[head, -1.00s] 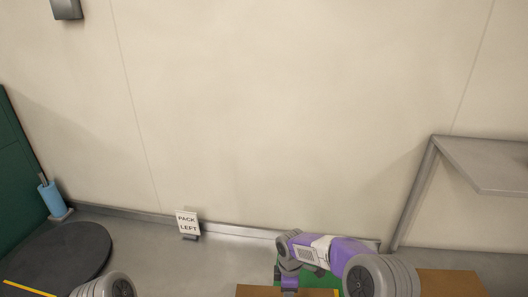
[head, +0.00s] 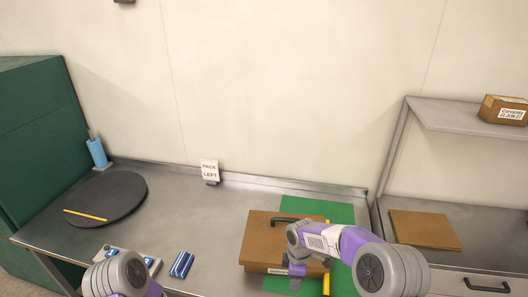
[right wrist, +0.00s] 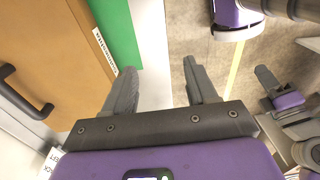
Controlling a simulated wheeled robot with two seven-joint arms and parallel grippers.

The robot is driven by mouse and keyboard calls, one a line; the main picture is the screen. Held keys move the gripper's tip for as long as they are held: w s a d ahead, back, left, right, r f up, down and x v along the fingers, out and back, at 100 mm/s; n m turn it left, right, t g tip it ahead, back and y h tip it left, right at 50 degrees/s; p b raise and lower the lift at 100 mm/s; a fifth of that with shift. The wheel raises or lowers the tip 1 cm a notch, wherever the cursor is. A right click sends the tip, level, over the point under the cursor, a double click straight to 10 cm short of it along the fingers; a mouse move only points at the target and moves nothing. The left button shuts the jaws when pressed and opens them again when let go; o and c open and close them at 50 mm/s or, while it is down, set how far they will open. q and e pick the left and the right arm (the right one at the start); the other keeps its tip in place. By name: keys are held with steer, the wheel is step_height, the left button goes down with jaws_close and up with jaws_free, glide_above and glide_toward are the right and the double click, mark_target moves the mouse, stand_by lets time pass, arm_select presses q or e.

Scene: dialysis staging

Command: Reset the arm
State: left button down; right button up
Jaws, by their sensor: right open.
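My right arm comes in from the lower right in the head view. My right gripper (head: 297,272) is at the near right part of a brown box, partly hidden by its own wrist. In the right wrist view the right gripper (right wrist: 160,88) has its two grey fingers apart with nothing between them. The brown box (right wrist: 55,50) and green mat lie to the left of the fingers there. My left arm (head: 118,275) shows only in part at the lower left of the head view; its gripper is out of that frame.
The brown box (head: 268,228), with a dark handle, sits partly over a green mat (head: 340,212). A dark round disc (head: 105,190), blue-and-white items (head: 181,264) and a "PACK LEFT" sign (head: 209,171) are on the steel counter. A shelf (head: 450,117) stands right, holding a carton (head: 503,109).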

steer(key=s+a+f+m+y+b, duration=0.1)
steer(key=s+f+m+y+b, duration=0.25)
steer(key=f, duration=0.95)
arm_select(q)
step_height(320, 180, down, 11)
steer(key=w+b, duration=0.1)
steer(key=b, duration=0.6)
steer(key=shift+w, duration=0.15)
arm_select(e)
steer(key=s+f+m, duration=1.5)
steer(key=s, duration=0.4)
steer(key=shift+d+m+t, duration=0.35)
steer(key=shift+d+t, duration=0.05)
steer(key=shift+d, duration=0.05)
arm_select(q)
steer(key=shift+f, duration=0.1)
arm_select(e)
steer(key=shift+y, duration=0.25)
